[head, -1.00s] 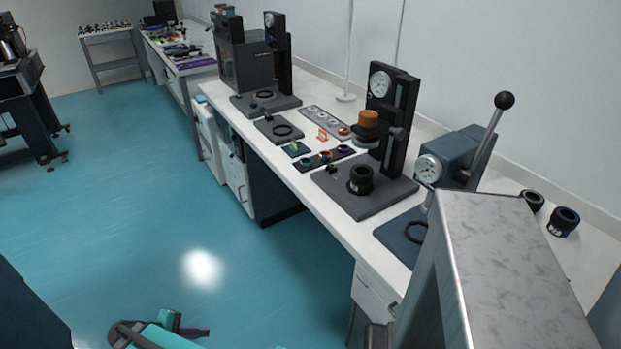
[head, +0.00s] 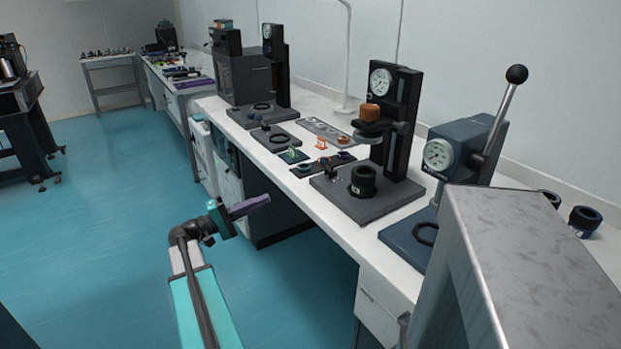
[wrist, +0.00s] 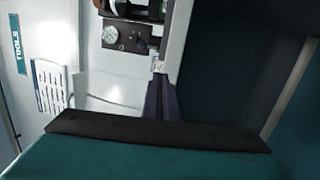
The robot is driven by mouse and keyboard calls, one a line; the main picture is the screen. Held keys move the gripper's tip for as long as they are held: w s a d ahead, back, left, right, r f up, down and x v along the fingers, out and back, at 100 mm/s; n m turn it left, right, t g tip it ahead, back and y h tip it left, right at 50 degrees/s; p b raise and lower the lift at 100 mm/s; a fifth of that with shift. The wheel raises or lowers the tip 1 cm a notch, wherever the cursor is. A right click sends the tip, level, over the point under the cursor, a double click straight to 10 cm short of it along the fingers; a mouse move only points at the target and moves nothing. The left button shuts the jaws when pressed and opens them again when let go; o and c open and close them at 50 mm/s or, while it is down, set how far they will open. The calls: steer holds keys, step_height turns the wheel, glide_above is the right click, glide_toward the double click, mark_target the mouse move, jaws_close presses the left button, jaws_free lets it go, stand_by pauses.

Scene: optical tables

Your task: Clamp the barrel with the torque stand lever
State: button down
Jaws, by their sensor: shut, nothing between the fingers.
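The blue stand (head: 470,150) with a dial gauge stands on the bench at the right. Its lever (head: 502,115) points up and ends in a black ball knob. An open dark ring (head: 427,233) sits on its base, with no barrel seen there. Two more dark barrels stand at the far right, one (head: 585,219) in clearer view. My gripper (head: 266,199), with purple fingers, is shut and empty, in front of the bench; the fingers also show in the wrist view (wrist: 160,100).
A large grey metal box (head: 530,260) hides part of the bench at right front. Small parts and a tray (head: 325,130) lie on the bench left of the stands. The blue floor (head: 100,250) to the left is clear.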

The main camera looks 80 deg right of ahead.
steer(key=s+r, duration=0.1)
steer(key=r+m+g, duration=0.1)
steer(key=s+d+r+g, duration=0.1)
steer(key=r, duration=0.1)
steer(key=shift+s+d+m+y+b, duration=0.1)
steer(key=shift+s+m+y+b, duration=0.2)
steer(key=shift+s+y, duration=0.1)
glide_toward(326, 165)
steer(key=s+d+r, duration=0.2)
steer(key=s+d, duration=0.1)
steer(key=shift+s+d+r+p, duration=0.1)
steer(key=shift+s+d+p, duration=0.1)
steer(key=shift+d+p, duration=0.15)
stand_by(0.4)
